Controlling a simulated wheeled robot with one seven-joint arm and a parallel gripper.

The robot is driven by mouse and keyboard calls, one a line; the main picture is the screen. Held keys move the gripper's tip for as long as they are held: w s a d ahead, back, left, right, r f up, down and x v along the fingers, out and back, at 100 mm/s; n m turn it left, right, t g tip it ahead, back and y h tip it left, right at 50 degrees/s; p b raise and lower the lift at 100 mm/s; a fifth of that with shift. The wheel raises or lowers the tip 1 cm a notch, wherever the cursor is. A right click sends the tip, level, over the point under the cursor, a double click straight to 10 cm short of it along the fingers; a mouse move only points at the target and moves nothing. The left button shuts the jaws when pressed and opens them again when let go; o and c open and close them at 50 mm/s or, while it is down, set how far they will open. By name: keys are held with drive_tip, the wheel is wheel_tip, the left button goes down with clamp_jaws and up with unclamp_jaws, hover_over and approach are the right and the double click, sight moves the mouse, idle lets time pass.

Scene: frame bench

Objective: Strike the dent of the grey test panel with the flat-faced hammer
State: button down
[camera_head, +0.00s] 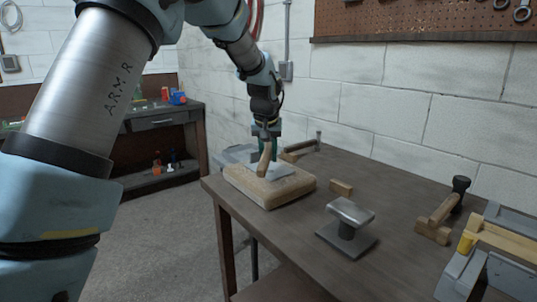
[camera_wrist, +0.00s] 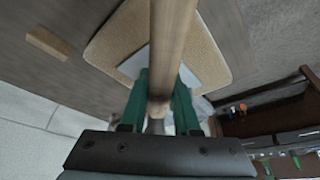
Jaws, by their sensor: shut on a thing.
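My gripper (camera_head: 266,138) is shut on a wooden hammer handle (camera_head: 264,160). In the wrist view the handle (camera_wrist: 173,45) runs between the green fingers (camera_wrist: 160,92), away from the palm. The hammer's head is mostly hidden; a small grey part shows near the palm, and its face cannot be made out. The grey test panel (camera_head: 289,182) lies flat on a tan pad (camera_head: 262,193), directly below my gripper. In the wrist view the panel (camera_wrist: 203,65) is partly covered by handle and fingers. I cannot make out the dent, nor whether the hammer touches the panel.
A wooden block (camera_head: 341,187) and a grey metal anvil-like stand (camera_head: 348,238) are right of the pad. Another hammer (camera_head: 318,139) rests behind the pad; a black-headed one (camera_head: 459,186) rests on wood at right. A grey and wooden fixture (camera_head: 500,243) fills the bench's right end.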

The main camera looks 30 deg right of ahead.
sight(269, 146)
idle(0.3)
wheel_tip(269, 146, down, 5)
drive_tip(key=b, duration=0.3)
drive_tip(key=shift+r, duration=0.15)
wheel_tip(269, 146, up, 8)
drive_tip(key=p, duration=0.5)
drive_tip(key=shift+r+p, duration=0.1)
drive_tip(key=shift+p, duration=0.25)
